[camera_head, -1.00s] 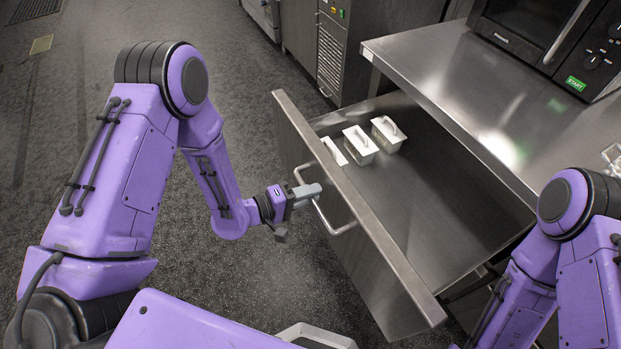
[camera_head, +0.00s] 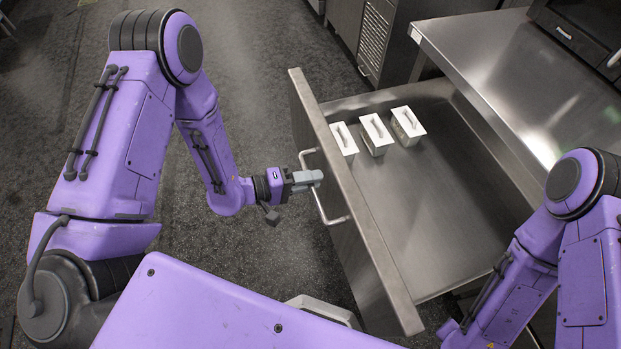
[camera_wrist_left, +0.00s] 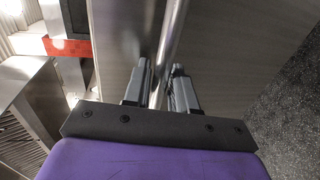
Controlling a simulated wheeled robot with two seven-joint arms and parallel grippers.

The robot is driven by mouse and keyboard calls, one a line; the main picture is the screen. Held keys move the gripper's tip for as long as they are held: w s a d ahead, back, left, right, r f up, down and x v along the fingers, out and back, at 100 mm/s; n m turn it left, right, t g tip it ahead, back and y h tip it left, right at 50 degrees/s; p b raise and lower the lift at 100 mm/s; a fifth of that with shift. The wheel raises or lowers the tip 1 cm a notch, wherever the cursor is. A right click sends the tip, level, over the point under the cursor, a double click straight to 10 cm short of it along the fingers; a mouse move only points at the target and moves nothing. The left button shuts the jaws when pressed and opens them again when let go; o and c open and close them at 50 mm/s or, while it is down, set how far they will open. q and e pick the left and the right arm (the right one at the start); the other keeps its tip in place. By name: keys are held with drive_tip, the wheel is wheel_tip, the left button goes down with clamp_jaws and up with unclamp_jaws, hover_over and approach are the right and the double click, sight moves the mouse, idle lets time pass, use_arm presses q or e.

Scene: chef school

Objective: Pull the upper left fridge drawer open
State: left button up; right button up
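The fridge drawer (camera_head: 350,208) is pulled well out from under the steel counter, and its inside shows. Its bar handle (camera_head: 334,220) is on the front panel. My left gripper (camera_head: 312,180) is at the upper part of this handle. In the left wrist view the handle bar (camera_wrist_left: 170,45) runs between the two fingers of the left gripper (camera_wrist_left: 161,88). The fingers sit close on both sides of the bar, with the drawer front beyond. My right arm (camera_head: 545,255) shows at the right, but its gripper is hidden from view.
Several white lidded containers (camera_head: 376,134) stand in the drawer at its far end. The steel counter (camera_head: 520,75) is above the drawer, with a microwave (camera_head: 585,30) on it. Open dark floor (camera_head: 255,100) lies left of the drawer.

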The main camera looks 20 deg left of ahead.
use_arm(q)
drive_tip(key=shift+o, duration=0.2)
drive_tip(key=shift+a, duration=0.15)
drive_tip(key=v, duration=1)
drive_tip(key=shift+b, duration=0.4)
drive_tip(key=shift+s+a, duration=0.1)
drive_tip(key=shift+s, duration=0.05)
drive_tip(key=w+a+f+m+y, duration=0.1)
drive_tip(key=w+a+f+y, duration=0.1)
drive_tip(key=a+f+y, duration=0.6)
drive_tip(key=s+f+g+y, duration=0.3)
drive_tip(key=s+f, duration=0.1)
drive_tip(key=s, duration=0.4)
drive_tip(key=s+f+g+y, duration=0.3)
drive_tip(key=s+f+y, duration=0.1)
drive_tip(key=s, duration=0.4)
drive_tip(key=shift+s+a+f+y, duration=0.15)
drive_tip(key=shift+s+f+y, duration=0.15)
drive_tip(key=shift+f, duration=0.3)
